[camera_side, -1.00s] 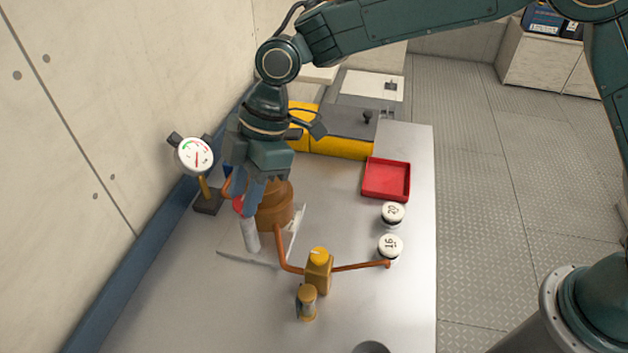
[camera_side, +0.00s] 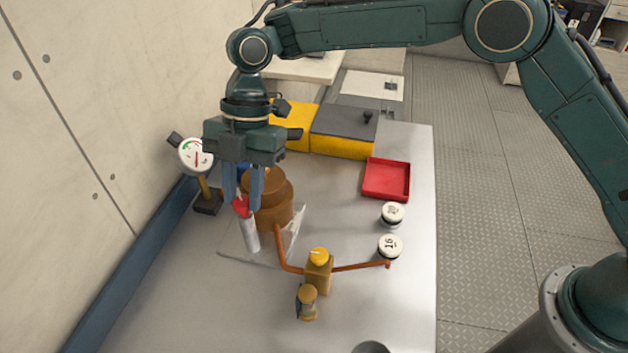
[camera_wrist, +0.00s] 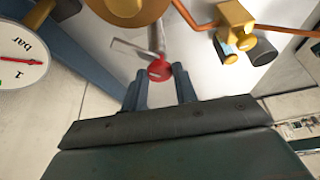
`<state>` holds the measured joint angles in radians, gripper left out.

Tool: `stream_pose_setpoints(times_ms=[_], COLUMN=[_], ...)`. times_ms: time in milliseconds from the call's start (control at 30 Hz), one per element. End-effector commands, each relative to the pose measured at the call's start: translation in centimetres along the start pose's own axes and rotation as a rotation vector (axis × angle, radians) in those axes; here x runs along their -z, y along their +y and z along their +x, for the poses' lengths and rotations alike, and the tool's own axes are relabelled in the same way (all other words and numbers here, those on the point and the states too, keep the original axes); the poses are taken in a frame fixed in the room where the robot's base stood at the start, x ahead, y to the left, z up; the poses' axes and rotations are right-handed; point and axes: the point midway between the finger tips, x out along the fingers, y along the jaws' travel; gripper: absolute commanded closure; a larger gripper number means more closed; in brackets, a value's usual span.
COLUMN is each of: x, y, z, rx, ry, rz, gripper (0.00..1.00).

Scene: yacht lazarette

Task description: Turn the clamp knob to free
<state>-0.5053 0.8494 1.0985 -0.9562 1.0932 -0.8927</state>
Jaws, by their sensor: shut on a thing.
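A red knob (camera_side: 241,206) tops a pale grey post (camera_side: 249,235), beside a large brown stepped body (camera_side: 270,205); I take it for the clamp knob. My gripper (camera_side: 243,203) points down, its two blue-grey fingers on either side of the red knob and shut on it. In the wrist view, the red knob (camera_wrist: 159,70) shows at the tips of my gripper (camera_wrist: 161,78). A pale flat bar (camera_wrist: 130,48) lies near the post. The fingers hide part of the knob, and no free mark can be read.
A dial gauge (camera_side: 196,156) stands left near the wall. Copper pipe (camera_side: 282,250) runs to a brass valve (camera_side: 318,272). White-topped weights (camera_side: 390,246) and a red tray (camera_side: 386,180) lie right. A yellow-and-grey box (camera_side: 342,130) stands behind. The bench front is mostly clear.

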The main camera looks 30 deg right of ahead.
Motion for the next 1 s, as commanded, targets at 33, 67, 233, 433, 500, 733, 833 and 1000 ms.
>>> stream_pose_setpoints(times_ms=[33, 67, 233, 433, 500, 733, 833, 1000], x=[0.21, 0.22, 0.35, 0.57, 0.67, 0.61, 0.55, 0.48], y=[0.14, 0.15, 0.27, 0.43, 0.44, 0.33, 0.27, 0.21], z=[-0.11, -0.13, -0.14, -0.15, -0.18, -0.13, -0.12, -0.13], rx=[0.001, 0.004, 0.023, 0.042, 0.047, 0.063, 0.067, 0.070], ry=[0.003, 0.002, 0.006, 0.010, 0.011, 0.006, 0.003, 0.001], rz=[-0.021, -0.029, -0.079, -0.132, -0.149, -0.189, -0.199, -0.207], gripper=[0.94, 0.94, 0.94, 0.94, 0.94, 0.94, 0.94, 0.94])
